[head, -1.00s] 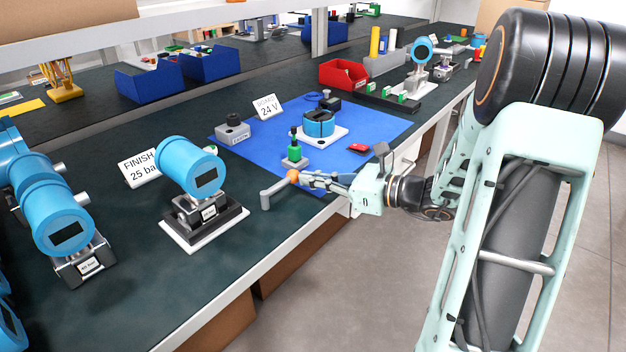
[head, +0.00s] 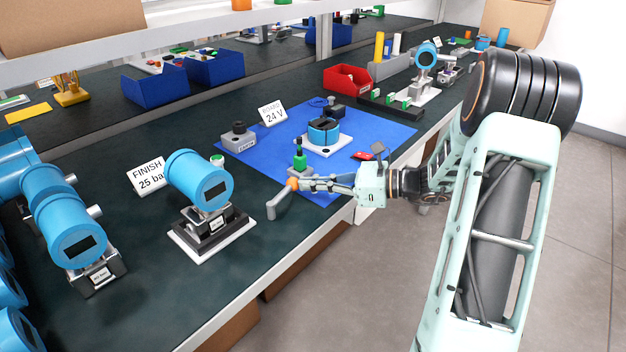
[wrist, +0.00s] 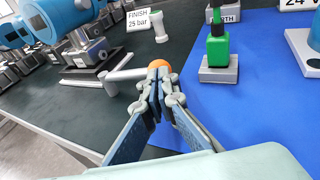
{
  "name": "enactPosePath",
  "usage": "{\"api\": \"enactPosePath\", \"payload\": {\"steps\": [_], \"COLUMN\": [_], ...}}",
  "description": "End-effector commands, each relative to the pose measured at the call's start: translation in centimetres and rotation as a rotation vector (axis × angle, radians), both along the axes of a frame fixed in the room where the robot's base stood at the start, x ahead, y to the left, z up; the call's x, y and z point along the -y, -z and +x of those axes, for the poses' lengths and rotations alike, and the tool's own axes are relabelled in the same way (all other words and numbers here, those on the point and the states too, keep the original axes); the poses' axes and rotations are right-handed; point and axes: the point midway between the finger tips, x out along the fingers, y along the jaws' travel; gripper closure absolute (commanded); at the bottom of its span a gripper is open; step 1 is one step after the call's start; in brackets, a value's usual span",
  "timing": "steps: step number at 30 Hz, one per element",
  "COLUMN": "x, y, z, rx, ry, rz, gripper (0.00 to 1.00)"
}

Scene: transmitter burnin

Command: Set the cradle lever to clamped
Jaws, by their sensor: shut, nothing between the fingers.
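The cradle lever (head: 280,200) is a grey bar with an orange ball knob, reaching out over the bench to the right of the blue transmitter (head: 200,178) on its dark cradle (head: 212,236). In the wrist view the orange knob (wrist: 159,65) shows just beyond my fingertips, and the grey bar (wrist: 125,74) runs left from it toward the cradle. My gripper (head: 304,184) is shut and empty, with its tips (wrist: 160,82) right at the knob. I cannot tell whether they touch it. The fingers partly hide the knob's lower side.
A green-topped block (head: 299,163) stands close behind the gripper on the blue mat (head: 375,130). A grey block with a black knob (head: 238,138) and a round blue unit (head: 323,131) stand farther back. Bare bench lies in front of the lever.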

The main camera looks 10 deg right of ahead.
Motion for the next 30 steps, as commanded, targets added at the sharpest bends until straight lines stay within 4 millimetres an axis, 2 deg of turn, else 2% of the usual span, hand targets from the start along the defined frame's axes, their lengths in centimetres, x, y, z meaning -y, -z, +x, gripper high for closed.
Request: {"api": "enactPosePath", "payload": {"steps": [1,10,21,30], "x": [-0.2,-1.7,-4.5,-6.5], "y": [-0.4,-0.3,-0.4,-0.2], "z": [0.4,2.3,4.4,5.3], "rx": [0.000,0.000,0.000,-0.001], "ry": [-0.041,-0.289,-0.279,-0.277], "rz": [0.001,0.001,0.002,0.001], "gripper": [1.00,1.00,1.00,1.00]}}
